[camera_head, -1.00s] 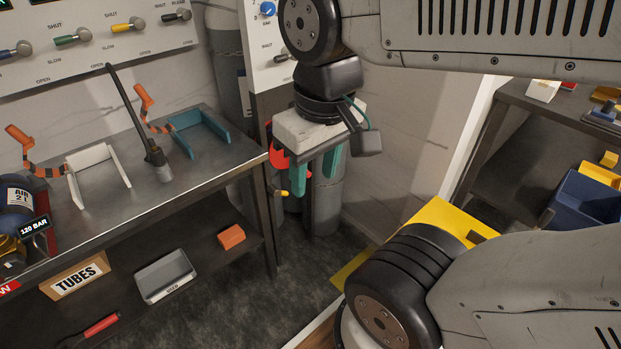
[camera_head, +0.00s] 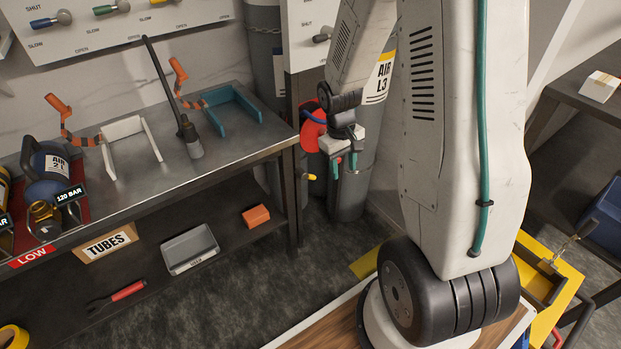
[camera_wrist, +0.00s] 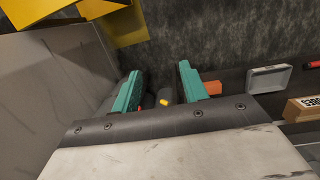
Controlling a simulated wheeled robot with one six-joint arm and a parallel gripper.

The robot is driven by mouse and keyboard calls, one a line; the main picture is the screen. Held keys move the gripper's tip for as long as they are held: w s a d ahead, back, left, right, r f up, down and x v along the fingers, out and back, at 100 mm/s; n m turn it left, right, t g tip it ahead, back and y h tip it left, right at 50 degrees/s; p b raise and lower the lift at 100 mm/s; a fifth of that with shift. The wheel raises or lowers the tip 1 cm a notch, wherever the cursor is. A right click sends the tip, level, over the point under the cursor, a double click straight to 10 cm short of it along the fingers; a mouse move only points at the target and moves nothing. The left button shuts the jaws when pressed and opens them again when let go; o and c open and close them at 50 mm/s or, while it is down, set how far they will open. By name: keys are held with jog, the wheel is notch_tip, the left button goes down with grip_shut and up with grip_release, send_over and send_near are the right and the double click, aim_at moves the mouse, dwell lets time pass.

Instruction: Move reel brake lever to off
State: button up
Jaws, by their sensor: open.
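A red reel (camera_head: 311,128) sits low beside the bench's right end, in front of grey cylinders and partly hidden by my gripper. A small lever with a yellow tip (camera_head: 309,177) sticks out below the reel; I take it for the reel brake lever. My gripper (camera_head: 345,166) has its two teal fingers apart and empty, just right of the lever. In the wrist view, the yellow tip (camera_wrist: 163,102) shows between the fingers of my gripper (camera_wrist: 161,82), with a bit of red beside it. How far beyond the fingers it lies is unclear.
The steel bench (camera_head: 170,196) stands left, its right leg (camera_head: 293,200) close to the reel. Grey cylinders (camera_head: 352,195) stand behind my gripper. Dark floor lies open below the gripper.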

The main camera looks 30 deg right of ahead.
jog(key=w+d+f+n+t, duration=0.1)
jog(key=w+d+f, duration=0.2)
jog(key=f, duration=0.6)
jog(key=w+d+f+n+t, duration=0.2)
jog(key=w+d+f, duration=0.1)
jog(key=f, duration=0.7)
jog(key=n+t+y, duration=0.1)
jog(key=n+t, duration=0.7)
jog(key=t, duration=0.5)
send_near(312, 179)
jog(key=x, duration=1.1)
jog(key=shift+w+d, duration=0.15)
grip_shut()
